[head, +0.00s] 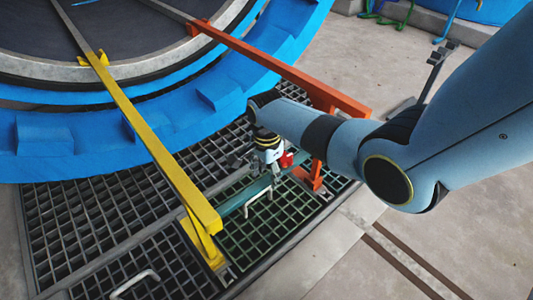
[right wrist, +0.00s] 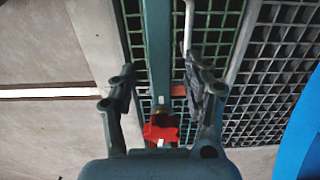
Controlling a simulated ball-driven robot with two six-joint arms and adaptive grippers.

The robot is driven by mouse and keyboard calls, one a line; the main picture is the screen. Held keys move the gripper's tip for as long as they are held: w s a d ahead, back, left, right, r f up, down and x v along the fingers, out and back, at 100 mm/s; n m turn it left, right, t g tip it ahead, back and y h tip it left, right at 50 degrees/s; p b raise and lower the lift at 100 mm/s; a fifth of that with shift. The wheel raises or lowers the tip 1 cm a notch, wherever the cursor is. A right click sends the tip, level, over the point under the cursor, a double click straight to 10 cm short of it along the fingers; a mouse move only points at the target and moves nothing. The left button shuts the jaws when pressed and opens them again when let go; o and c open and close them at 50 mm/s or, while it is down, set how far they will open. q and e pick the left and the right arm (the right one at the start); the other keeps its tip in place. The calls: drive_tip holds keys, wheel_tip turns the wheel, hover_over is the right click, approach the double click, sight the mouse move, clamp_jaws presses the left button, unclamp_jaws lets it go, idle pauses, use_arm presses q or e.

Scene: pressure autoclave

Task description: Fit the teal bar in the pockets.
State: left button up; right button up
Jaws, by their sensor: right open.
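The teal bar (head: 240,199) lies low across the grating, from near the foot of the yellow rail toward the orange post. In the right wrist view the teal bar (right wrist: 157,45) runs down the middle of the picture, between my fingers' lines. My right gripper (head: 264,172) is over the bar's orange-post end. Its fingers (right wrist: 160,78) are open, one on each side of the bar, with visible gaps. A red piece (right wrist: 161,132) shows between the finger bases, also in the head view (head: 287,160). My arm hides the bar's far end. I cannot make out the pockets. My left gripper is not in view.
The yellow rail (head: 150,135) and orange rail (head: 275,68) slope down on either side of the bar. The blue autoclave ring (head: 90,145) stands behind. Concrete floor (head: 440,255) is clear at right.

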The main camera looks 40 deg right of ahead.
sight(266, 178)
wheel_tip(266, 178, up, 11)
idle(0.3)
idle(0.5)
